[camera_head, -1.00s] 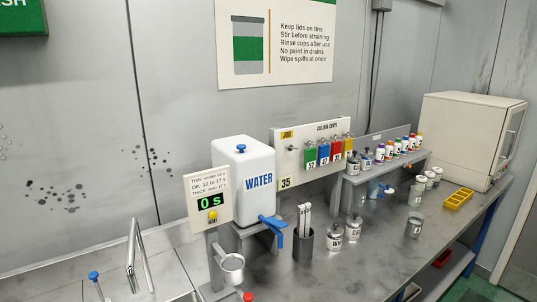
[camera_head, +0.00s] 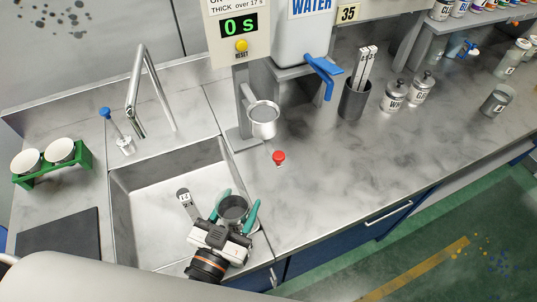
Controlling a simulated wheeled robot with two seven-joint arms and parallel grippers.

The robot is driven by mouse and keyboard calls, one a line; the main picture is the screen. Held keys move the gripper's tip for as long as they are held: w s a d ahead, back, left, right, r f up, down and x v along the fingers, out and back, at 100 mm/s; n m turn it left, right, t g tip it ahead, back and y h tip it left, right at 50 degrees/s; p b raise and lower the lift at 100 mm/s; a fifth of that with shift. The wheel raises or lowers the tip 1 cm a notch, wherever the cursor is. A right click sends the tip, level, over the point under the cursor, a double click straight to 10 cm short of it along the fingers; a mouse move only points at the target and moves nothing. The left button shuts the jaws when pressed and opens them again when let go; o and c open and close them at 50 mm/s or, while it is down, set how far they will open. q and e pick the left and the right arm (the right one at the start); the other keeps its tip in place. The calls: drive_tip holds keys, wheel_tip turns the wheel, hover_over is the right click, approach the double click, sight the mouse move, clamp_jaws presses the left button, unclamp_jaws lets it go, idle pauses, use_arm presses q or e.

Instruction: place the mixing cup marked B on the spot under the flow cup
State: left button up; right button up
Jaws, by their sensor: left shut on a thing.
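My left gripper (camera_head: 238,206) has teal fingers and comes in from the bottom, over the right part of the sink. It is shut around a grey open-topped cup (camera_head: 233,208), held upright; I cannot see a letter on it. The metal flow cup (camera_head: 263,119) hangs on its stand beyond and to the right of my gripper, below the 0 s timer. A red knob (camera_head: 279,157) is just in front of the flow cup. The spot under the flow cup is not clearly visible. My right gripper is not in view.
The sink (camera_head: 150,205) has a faucet (camera_head: 136,95) behind it. A green rack (camera_head: 52,165) with two white cups stands at left. A pot of sticks (camera_head: 354,99), lidded tins (camera_head: 394,95) and another grey cup (camera_head: 495,101) stand at right. The counter between is clear.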

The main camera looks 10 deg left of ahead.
sight(241, 201)
use_arm(q)
drive_tip(key=shift+o, duration=0.2)
drive_tip(key=w, duration=0.2)
drive_tip(key=w+d, duration=0.1)
drive_tip(key=w, duration=0.1)
drive_tip(key=shift+r+p, duration=0.35)
drive_tip(key=shift+p, duration=0.05)
drive_tip(key=shift+w+d, duration=0.15)
drive_tip(key=shift+w, duration=1.05)
drive_tip(key=w, duration=0.2)
drive_tip(key=w+d+p, duration=0.1)
drive_tip(key=w, duration=0.4)
drive_tip(key=shift+d+f, duration=0.15)
drive_tip(key=shift+f, duration=0.05)
drive_tip(key=shift+w+d+p, duration=0.15)
drive_tip(key=shift+w+p, duration=0.2)
drive_tip(key=shift+w, duration=0.3)
drive_tip(key=f, duration=0.3)
drive_tip(key=shift+w+f, duration=0.15)
drive_tip(key=shift+w, duration=0.1)
drive_tip(key=shift+f, duration=0.2)
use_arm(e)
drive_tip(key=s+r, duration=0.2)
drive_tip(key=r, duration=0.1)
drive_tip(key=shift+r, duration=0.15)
